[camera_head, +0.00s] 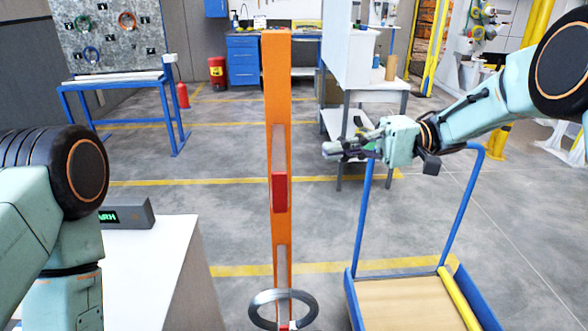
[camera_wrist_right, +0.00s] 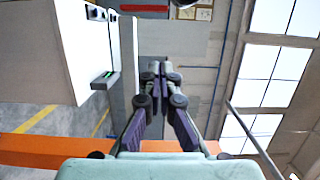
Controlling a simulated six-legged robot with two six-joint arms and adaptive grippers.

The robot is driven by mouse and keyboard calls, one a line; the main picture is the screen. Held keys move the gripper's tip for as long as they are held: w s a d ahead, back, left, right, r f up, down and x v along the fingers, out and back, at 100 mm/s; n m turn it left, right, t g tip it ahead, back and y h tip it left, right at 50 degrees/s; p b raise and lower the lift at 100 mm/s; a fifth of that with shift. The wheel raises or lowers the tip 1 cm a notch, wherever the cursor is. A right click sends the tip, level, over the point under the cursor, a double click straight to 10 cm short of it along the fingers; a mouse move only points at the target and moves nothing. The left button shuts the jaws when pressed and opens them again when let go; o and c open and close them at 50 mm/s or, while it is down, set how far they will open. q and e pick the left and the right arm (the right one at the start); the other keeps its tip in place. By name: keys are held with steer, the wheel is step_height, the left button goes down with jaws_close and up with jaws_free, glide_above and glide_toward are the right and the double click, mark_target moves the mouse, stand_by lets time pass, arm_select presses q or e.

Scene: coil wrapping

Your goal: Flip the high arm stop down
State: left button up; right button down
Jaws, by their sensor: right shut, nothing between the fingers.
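An orange upright arm (camera_head: 277,80) stands in the middle of the head view, with slots along its face. A red block (camera_head: 279,192) sits upright against its middle; I cannot tell for sure whether it is the high arm stop. A grey coil ring (camera_head: 256,299) is around its lower end, where a small red part shows. My right gripper (camera_head: 328,151) is right of the orange arm, above the red block's height, shut and empty. In the right wrist view its fingers (camera_wrist_right: 160,70) meet, and an orange beam (camera_wrist_right: 35,150) crosses behind the palm. My left gripper is out of view.
A blue-framed cart (camera_head: 360,290) stands at lower right. A white table (camera_head: 150,260) with a dark display box (camera_head: 127,214) is at lower left. A grey-legged workbench (camera_head: 370,90) stands behind my right gripper. Open floor lies behind the orange arm.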

mark_target(280, 193)
steer(key=s+a, duration=0.5)
steer(key=a, duration=0.2)
steer(key=shift+s+a+f, duration=0.15)
steer(key=shift+s+a, duration=0.25)
steer(key=shift+d, duration=0.15)
steer(key=shift+w, duration=0.1)
